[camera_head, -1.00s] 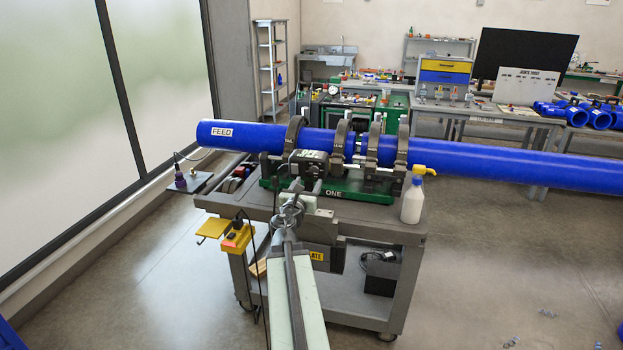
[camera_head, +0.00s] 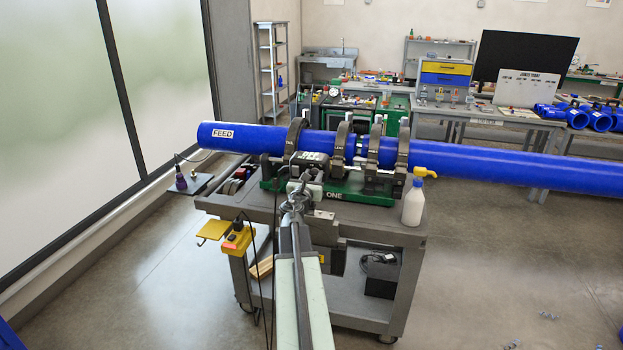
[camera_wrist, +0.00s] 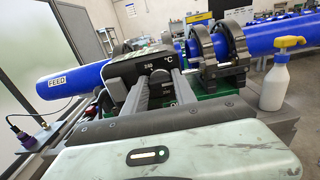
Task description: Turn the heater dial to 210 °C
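The heater control box (camera_wrist: 148,64) is dark and shows "240" and "°C" on its front in the wrist view. Its round dial (camera_wrist: 160,75) sits below the "240" mark; its exact pointer setting is too small to read. In the head view the box (camera_head: 309,158) sits on the front of the cart's machine. My gripper (camera_wrist: 160,88) is in front of the box, its two fingers apart on either side of the dial. I cannot tell whether they touch it. In the head view my gripper (camera_head: 301,192) is partly hidden by my own arm.
A long blue pipe (camera_head: 470,164) lies through the dark clamps (camera_head: 343,140) behind the box. A white bottle with a yellow pump (camera_head: 413,204) stands on the cart's right corner.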

